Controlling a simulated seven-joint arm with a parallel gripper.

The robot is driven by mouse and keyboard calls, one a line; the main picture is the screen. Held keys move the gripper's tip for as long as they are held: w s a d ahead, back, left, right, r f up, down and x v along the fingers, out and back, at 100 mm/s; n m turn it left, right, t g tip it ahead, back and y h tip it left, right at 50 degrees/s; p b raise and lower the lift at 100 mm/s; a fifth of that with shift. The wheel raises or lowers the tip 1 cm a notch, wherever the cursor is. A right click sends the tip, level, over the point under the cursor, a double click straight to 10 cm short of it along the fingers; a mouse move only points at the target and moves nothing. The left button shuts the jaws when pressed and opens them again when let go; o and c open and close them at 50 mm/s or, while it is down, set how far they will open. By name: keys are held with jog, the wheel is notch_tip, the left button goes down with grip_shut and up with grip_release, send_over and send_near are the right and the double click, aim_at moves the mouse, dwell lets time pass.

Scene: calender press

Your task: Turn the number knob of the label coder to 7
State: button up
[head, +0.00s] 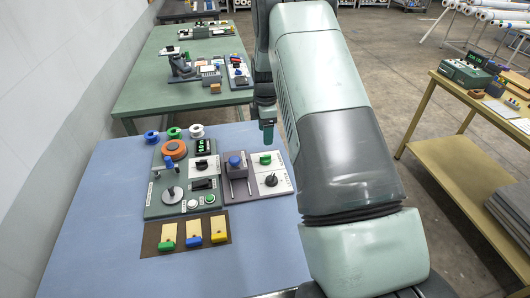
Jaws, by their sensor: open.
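A grey-green control panel (158,207) lies on the blue table. It carries a display with green digits (203,146), an orange disc (174,149) and a black knob (202,164) on a white plate. A darker panel (230,197) beside it on the right has a blue-topped part (235,161), a green handle (265,158) and another black knob (271,180) on a white plate. The numbers are too small to read, and I cannot tell which knob is the label coder's. My gripper (267,134) is open and empty, above the far edge of the darker panel, apart from both black knobs.
Blue, green and white spools (174,132) stand behind the panels. A brown mat (158,246) in front holds wooden-handled tools with coloured ends. My arm covers the table's right side. The table's left (100,220) is clear. A green table (150,97) stands behind.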

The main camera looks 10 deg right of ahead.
aim_at(265, 156)
notch_tip(265, 156, down, 10)
jog(key=shift+f, duration=0.1)
jog(key=shift+c, duration=0.3)
jog(key=c, duration=1)
